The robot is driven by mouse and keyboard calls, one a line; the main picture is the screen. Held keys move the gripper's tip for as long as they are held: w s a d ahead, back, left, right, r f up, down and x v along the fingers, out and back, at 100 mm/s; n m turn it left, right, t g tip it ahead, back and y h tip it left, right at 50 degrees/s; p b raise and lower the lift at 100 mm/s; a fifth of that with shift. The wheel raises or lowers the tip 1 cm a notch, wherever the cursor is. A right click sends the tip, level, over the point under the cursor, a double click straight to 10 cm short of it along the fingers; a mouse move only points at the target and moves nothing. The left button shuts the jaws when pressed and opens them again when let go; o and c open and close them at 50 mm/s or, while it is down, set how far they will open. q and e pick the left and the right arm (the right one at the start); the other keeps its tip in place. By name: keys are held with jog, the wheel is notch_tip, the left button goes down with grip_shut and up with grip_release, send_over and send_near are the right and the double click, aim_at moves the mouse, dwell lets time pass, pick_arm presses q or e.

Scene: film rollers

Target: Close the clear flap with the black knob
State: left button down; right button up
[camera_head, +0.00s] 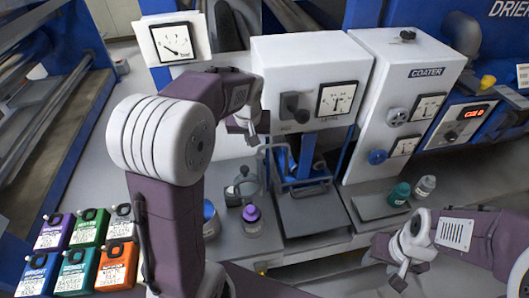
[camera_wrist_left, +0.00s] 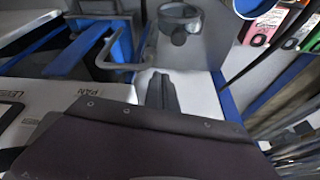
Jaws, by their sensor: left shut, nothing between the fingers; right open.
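I cannot make out the clear flap with certainty; a faint see-through pane may be in the blue frame (camera_head: 300,178) under the white gauge box (camera_head: 309,60). A dark knob (camera_head: 296,106) sticks out of that box's front. My left gripper (camera_head: 250,135) is shut and empty, just left of the box and above the bench. In the left wrist view its dark fingers (camera_wrist_left: 162,90) point toward the bench, near a grey ring holder (camera_wrist_left: 180,14) with a round grey knob. My right gripper (camera_head: 399,276) is open and empty, low at the right.
A white coater cabinet (camera_head: 408,70) stands right of the gauge box. A purple-capped bottle (camera_head: 251,220) is near the ring holder. Several coloured containers (camera_head: 76,268) stand at the front left.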

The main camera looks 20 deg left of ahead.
pick_arm(q)
notch_tip(320, 180, down, 10)
jog(key=a+p, duration=0.1)
jog(key=a, duration=0.1)
jog(key=shift+s+a+r+n+p, duration=0.2)
jog(key=shift+a+r+n+p, duration=0.05)
jog(key=shift+n+p, duration=0.05)
pick_arm(e)
jog(key=shift+s+a+r, duration=0.15)
jog(key=shift+s+r, duration=0.05)
jog(key=shift+r, duration=0.35)
jog(key=shift+s+a+r, duration=0.15)
jog(key=shift+r, duration=0.35)
pick_arm(q)
jog(key=shift+a, duration=0.15)
pick_arm(e)
jog(key=shift+a, duration=0.1)
